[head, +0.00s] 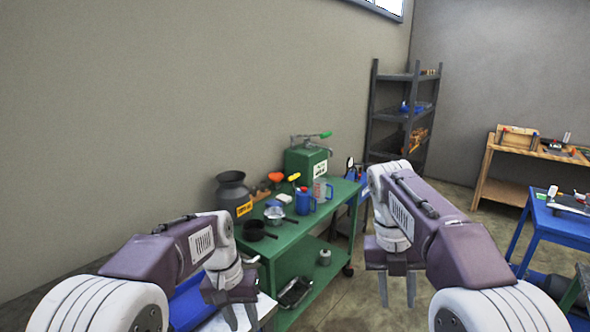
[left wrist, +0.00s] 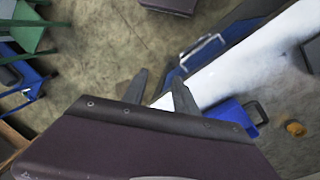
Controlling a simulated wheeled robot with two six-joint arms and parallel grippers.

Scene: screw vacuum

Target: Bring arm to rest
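My left gripper (head: 242,316) hangs at the lower left in the head view, fingers pointing down, in front of the green cart. Its two grey fingers also show in the left wrist view (left wrist: 158,92), spread apart with nothing between them. My right gripper (head: 397,290) hangs at the middle right in the head view, fingers pointing down and apart, with only floor visible between them. Both arms are bent forward and hold nothing that I can see.
A green cart (head: 290,238) carries a grey can (head: 233,196), pots, a blue jug (head: 305,202) and a green box (head: 305,164). A white-topped surface lies below my left gripper. A dark shelf (head: 398,118), a wooden bench (head: 505,186) and a blue table (head: 560,221) stand beyond. Floor is open between.

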